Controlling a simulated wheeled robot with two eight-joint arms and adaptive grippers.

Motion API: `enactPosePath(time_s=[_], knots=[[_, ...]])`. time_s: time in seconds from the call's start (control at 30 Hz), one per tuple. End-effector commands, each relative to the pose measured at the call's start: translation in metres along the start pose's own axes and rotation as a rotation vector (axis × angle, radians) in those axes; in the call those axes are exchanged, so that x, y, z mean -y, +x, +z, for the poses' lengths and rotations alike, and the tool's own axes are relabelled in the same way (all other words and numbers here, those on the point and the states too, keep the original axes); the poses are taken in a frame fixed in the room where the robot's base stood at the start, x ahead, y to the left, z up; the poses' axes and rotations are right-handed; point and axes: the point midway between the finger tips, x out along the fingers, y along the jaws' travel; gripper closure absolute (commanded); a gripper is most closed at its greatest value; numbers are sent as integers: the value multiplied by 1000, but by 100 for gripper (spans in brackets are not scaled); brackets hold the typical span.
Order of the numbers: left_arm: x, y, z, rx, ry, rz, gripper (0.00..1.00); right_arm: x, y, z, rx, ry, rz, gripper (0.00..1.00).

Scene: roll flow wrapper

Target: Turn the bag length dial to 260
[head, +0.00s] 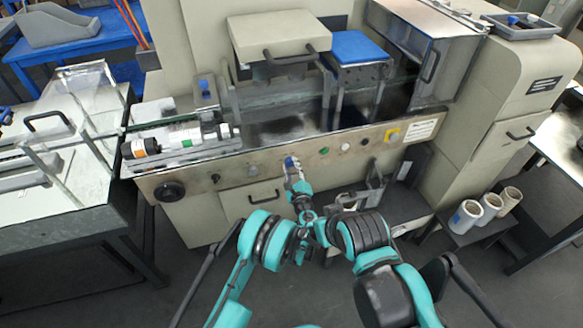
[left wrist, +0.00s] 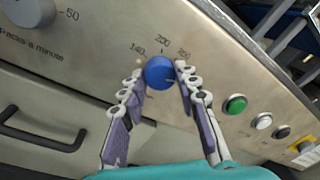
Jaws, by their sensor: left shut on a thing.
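The bag length dial is a round blue knob (left wrist: 160,73) on the metal front panel, in the middle of the left wrist view. The marks 140, 200 and 260 stand in an arc above it, and 260 is partly covered by a fingertip. My left gripper (left wrist: 161,78) is shut on the dial, one finger on each side. I cannot clearly make out the dial's pointer. In the head view my left gripper (head: 292,165) reaches the panel and mostly hides the dial. My right gripper (head: 373,185) seems to be low in front of the machine; its jaws are unclear.
A grey knob marked 50 (left wrist: 32,10) is left of the dial. A green button (left wrist: 236,104), a white button (left wrist: 264,121) and a dark button (left wrist: 283,132) line up to the right. A black handle (left wrist: 42,132) is below. White rolls (head: 488,206) stand at the right.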

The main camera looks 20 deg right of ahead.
Motion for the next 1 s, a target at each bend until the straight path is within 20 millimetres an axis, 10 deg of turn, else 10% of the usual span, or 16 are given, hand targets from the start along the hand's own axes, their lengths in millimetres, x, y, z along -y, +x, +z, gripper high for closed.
enactPosePath(time_s=[1.0], knots=[[-1, 0, -2, 48, -740, -41, 98, 0, 0, 0, 0, 0, 0, 100]])
